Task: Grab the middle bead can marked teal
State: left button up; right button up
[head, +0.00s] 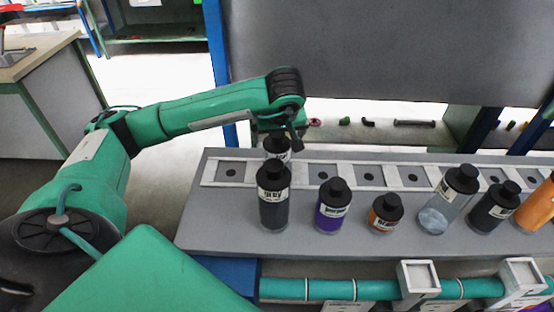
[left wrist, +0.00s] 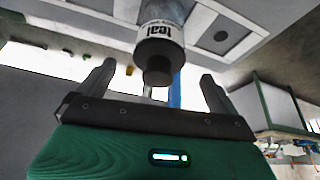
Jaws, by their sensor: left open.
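The bead can marked teal (left wrist: 160,35) shows in the left wrist view, upside down there, with a dark cap and a white label. My left gripper (left wrist: 158,76) is open, with one finger to either side of the can's cap and no visible contact. In the head view, the can (head: 277,146) stands at the back of the grey bench, behind the can marked grey (head: 273,195), which hides its lower part. My left gripper (head: 288,138) is at its top and partly covers it. My right gripper is not in view.
The grey bench (head: 210,237) carries a row of square frames with dark holes. A purple can (head: 331,212), a small brown can (head: 384,215), a clear can (head: 439,212), a dark can (head: 489,212) and an orange can (head: 538,207) stand to the right. A large grey panel (head: 370,50) rises behind.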

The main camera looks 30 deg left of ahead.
aim_at(277, 144)
pick_arm(q)
jog(key=shift+w+a+f, duration=0.25)
jog(key=shift+f, duration=0.35)
jog(key=shift+w+f, duration=0.15)
jog(key=shift+f, duration=0.1)
jog(key=shift+a+f+p, duration=0.15)
jog(key=shift+f+p, duration=0.2)
jog(key=shift+p, duration=0.2)
jog(key=p+x, duration=0.1)
jog(key=x, duration=0.2)
jog(key=shift+w+a+f+p, duration=0.1)
jog(key=shift+w+f+p, duration=0.1)
jog(key=shift+f+p, duration=0.1)
jog(key=shift+w+a+f, duration=0.1)
jog(key=shift+a+f, duration=0.05)
jog(key=shift+f, duration=0.25)
jog(key=c, duration=0.4)
jog(key=shift+r, duration=0.1)
jog(key=c, duration=1.4)
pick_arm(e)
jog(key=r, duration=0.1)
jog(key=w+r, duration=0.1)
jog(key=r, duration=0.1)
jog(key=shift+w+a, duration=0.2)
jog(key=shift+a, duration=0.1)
